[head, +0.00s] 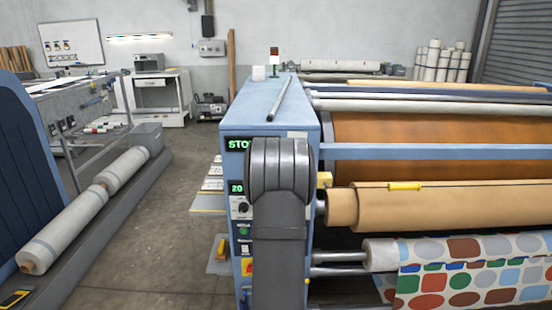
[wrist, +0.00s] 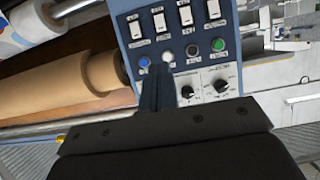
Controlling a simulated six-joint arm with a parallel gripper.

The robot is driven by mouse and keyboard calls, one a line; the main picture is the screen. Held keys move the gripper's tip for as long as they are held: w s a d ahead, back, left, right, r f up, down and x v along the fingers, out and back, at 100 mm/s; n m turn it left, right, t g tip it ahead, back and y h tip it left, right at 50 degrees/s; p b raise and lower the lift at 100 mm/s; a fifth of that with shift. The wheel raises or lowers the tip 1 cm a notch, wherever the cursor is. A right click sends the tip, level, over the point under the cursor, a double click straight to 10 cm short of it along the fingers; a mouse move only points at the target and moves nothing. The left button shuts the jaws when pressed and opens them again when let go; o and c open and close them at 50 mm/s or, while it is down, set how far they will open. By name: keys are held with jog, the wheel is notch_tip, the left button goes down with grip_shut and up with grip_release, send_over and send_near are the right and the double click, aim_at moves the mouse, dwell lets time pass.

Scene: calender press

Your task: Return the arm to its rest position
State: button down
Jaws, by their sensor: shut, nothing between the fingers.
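My gripper (wrist: 157,80) shows in the wrist view, shut and empty, with its dark fingers together in front of the control panel (wrist: 180,40). The panel has white rocker switches, a row of blue, white, dark and green buttons, and two knobs below. The fingertips overlap the panel near the blue and white buttons; I cannot tell whether they touch it. In the head view my grey arm stands upright before the blue press cabinet (head: 270,105) and hides part of its front. My gripper is hidden there. A green display (head: 238,144) begins "STO", the rest covered.
Right of the cabinet are a tan roll (head: 430,205), rollers and patterned fabric (head: 470,275). Left, past an open stretch of floor (head: 175,235), wrapped rolls (head: 85,215) lie on a low machine base. A metal bar (head: 279,98) rests on the cabinet top.

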jog(key=v, duration=0.6)
jog(key=shift+s, duration=0.25)
jog(key=shift+r, duration=0.15)
jog(key=c, duration=0.9)
grip_release()
jog(key=shift+w, duration=0.1)
jog(key=shift+c, duration=0.2)
jog(key=o, duration=0.9)
jog(key=shift+t, duration=0.3)
jog(key=w+f, duration=0.1)
jog(key=w+a+f, duration=0.1)
jog(key=w+f, duration=0.1)
jog(key=shift+w+a, duration=0.25)
jog(key=shift+a, duration=0.05)
jog(key=shift+o, duration=0.2)
jog(key=w+a+f+t, duration=0.2)
jog(key=a+f, duration=0.3)
jog(key=f, duration=0.5)
jog(key=w+a+f+t, duration=0.2)
jog(key=a+f, duration=0.2)
jog(key=f, duration=0.5)
jog(key=w, duration=1)
jog(key=shift+f, duration=0.25)
